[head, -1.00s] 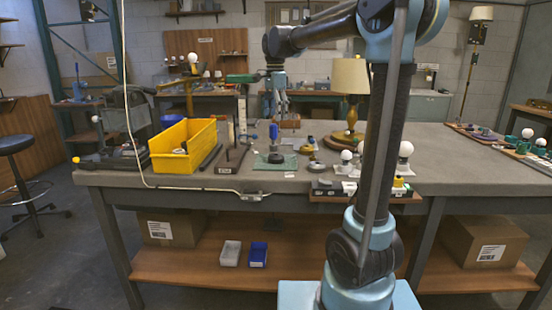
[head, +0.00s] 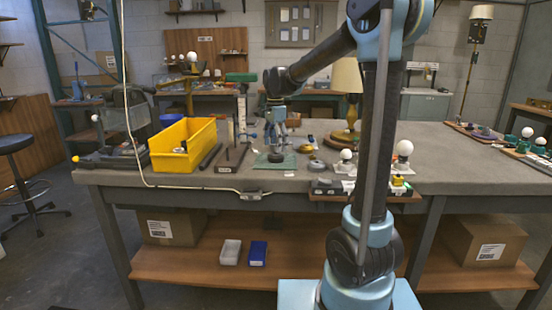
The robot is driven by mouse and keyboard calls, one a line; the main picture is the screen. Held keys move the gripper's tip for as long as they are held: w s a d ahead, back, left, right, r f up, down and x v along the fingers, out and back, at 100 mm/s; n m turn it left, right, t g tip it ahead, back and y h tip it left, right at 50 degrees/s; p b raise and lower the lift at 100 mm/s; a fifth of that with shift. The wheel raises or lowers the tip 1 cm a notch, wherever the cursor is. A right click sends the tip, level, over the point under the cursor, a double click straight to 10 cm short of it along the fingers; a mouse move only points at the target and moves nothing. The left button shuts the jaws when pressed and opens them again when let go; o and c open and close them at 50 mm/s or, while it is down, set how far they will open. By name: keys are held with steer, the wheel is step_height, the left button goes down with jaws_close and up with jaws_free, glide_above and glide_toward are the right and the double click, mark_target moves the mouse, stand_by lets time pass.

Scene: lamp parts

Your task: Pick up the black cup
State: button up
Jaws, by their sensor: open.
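A small black round piece, which looks like the black cup (head: 276,158), sits on the green mat (head: 263,166) near the front edge of the workbench. My gripper (head: 276,147) points down just above it, with its fingers open. The fingertips look close to the cup's top, but at this size I cannot tell whether they touch it or reach around it.
A brass lamp with a cream shade (head: 346,75) stands behind to the right. White bulbs (head: 405,148) stand at the front right. The right benchtop has free room.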

mark_target(276, 157)
steer(key=shift+w+d+f, duration=0.1)
steer(key=shift+d+f, duration=0.05)
steer(key=shift+f, duration=1)
steer(key=shift+d+f, duration=0.15)
steer(key=shift+f, duration=0.95)
steer(key=shift+c, duration=0.5)
steer(key=c, duration=1.1)
